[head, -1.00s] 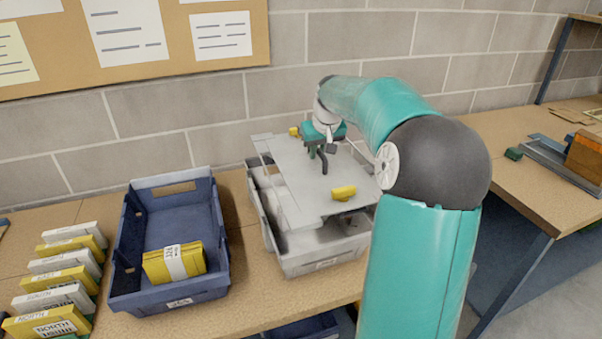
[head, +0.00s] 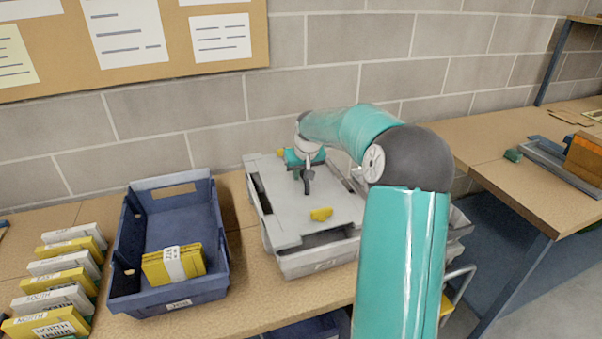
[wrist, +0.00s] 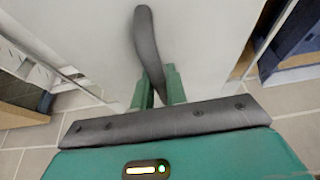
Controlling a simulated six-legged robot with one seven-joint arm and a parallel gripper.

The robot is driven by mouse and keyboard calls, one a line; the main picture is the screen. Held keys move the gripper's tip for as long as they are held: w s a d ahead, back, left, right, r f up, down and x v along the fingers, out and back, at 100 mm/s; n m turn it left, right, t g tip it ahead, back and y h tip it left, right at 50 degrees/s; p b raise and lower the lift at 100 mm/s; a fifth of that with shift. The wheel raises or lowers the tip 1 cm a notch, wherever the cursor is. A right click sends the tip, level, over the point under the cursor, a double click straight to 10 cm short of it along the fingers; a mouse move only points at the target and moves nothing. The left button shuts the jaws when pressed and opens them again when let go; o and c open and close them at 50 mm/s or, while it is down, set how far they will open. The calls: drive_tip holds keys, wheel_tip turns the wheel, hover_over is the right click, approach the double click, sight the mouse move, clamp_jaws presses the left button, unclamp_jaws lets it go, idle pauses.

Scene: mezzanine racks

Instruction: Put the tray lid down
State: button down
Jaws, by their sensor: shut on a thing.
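The tray lid (head: 330,205) is a flat pale grey panel with a dark curved handle (wrist: 148,45) and yellow pieces at its near and far edges. In the head view it lies over the grey tray (head: 320,262), covering much of its top; an open gap shows along the near side. I cannot tell whether it rests on the rim or is just above it. My gripper (head: 306,172) is over the lid, shut on its handle. The wrist view shows the green fingers (wrist: 160,88) around the handle's lower end, with the pale lid filling the view beyond.
A blue bin (head: 125,285) with a banded yellow bundle (head: 173,265) stands left of the grey tray. Yellow and white labelled boxes (head: 62,265) line the far left. A brick wall (head: 300,100) is close behind. Another bench (head: 540,190) stands right, across a gap.

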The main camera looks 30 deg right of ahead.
drive_tip(key=shift+f, duration=0.55)
drive_tip(key=c, duration=1.4)
unclamp_jaws()
drive_tip(key=shift+r, duration=0.45)
drive_tip(key=v, duration=1.2)
drive_tip(key=s+a+r+n, duration=0.1)
drive_tip(key=s+a, duration=0.1)
drive_tip(key=a, duration=0.3)
drive_tip(key=s+a+r, duration=0.2)
drive_tip(key=a, duration=0.4)
drive_tip(key=s+a+f+n, duration=0.1)
drive_tip(key=s+a+f, duration=0.1)
drive_tip(key=s+a, duration=0.7)
drive_tip(key=s+a+f+t+y, duration=0.1)
drive_tip(key=s+a, duration=0.7)
drive_tip(key=s, duration=0.8)
drive_tip(key=shift+a+f+n, duration=0.4)
drive_tip(key=shift+f, duration=0.15)
